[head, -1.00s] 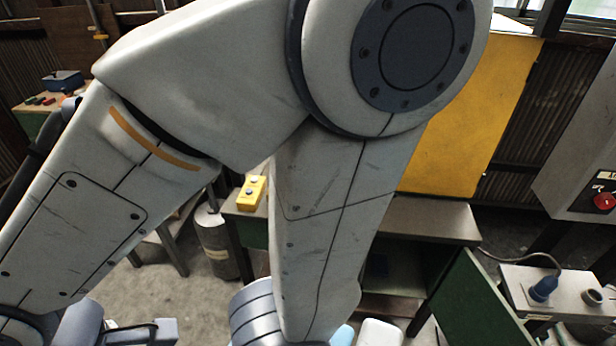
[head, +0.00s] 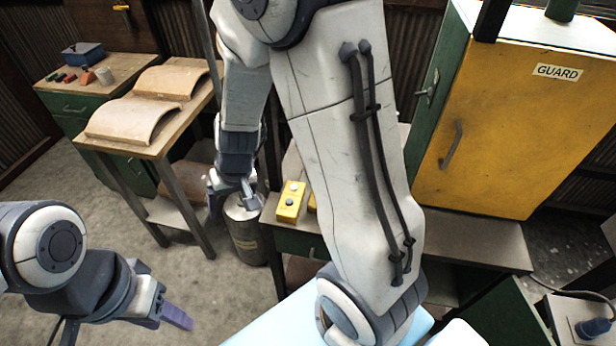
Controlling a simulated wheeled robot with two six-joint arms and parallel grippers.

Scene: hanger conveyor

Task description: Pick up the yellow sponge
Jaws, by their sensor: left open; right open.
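I cannot make out a yellow sponge for certain.
A wooden table (head: 165,140) with curved tan panels (head: 130,120) stands at the left. A grey drum (head: 247,235) is below my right gripper. A yellow guard cabinet (head: 510,130) fills the right back. A light blue surface (head: 275,322) shows at the bottom. The lower left floor is open.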

